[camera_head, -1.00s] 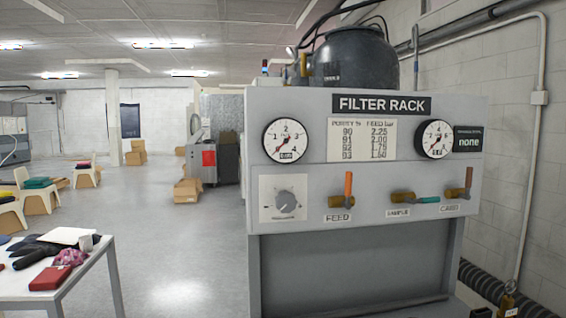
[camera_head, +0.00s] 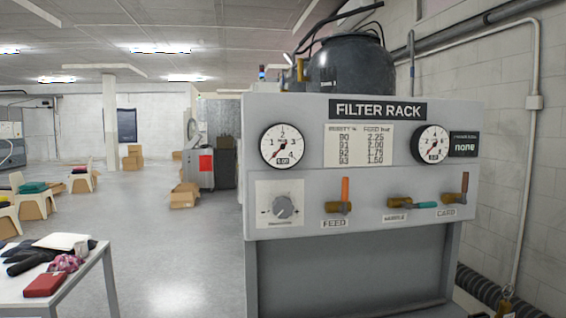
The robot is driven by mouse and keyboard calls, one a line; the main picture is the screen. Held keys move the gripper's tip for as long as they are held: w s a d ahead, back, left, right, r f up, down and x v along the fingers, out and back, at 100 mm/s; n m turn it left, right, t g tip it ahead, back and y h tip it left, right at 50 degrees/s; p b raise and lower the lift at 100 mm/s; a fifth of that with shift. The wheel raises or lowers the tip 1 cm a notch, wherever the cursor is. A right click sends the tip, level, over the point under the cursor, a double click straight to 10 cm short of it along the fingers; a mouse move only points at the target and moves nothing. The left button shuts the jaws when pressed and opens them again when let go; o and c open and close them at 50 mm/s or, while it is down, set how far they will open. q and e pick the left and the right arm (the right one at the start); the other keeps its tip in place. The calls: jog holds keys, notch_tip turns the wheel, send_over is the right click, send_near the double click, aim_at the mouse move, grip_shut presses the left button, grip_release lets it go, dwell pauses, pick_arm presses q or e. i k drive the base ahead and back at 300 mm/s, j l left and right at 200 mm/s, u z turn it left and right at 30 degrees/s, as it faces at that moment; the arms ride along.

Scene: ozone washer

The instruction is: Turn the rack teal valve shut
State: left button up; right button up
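The filter rack (camera_head: 300,222) stands close in front, right of centre. The teal valve handle (camera_head: 427,205) is on its front panel above a label that seems to read SAMPLE. The handle lies roughly horizontal, pointing right from its brass body (camera_head: 400,203). An orange valve handle (camera_head: 345,188) stands upright above the FEED label. Another orange handle (camera_head: 465,182) stands upright above the right-hand label. Neither of my grippers shows in this view.
Two gauges (camera_head: 283,146) and a dial knob (camera_head: 283,207) are on the rack panel. A white table (camera_head: 75,282) with a red box (camera_head: 44,285) and gloves stands at the lower left. Open floor (camera_head: 175,250) lies between table and rack. A wall with a pipe (camera_head: 530,150) is at the right.

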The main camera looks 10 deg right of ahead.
aim_at(430, 204)
jog(key=z, duration=0.85)
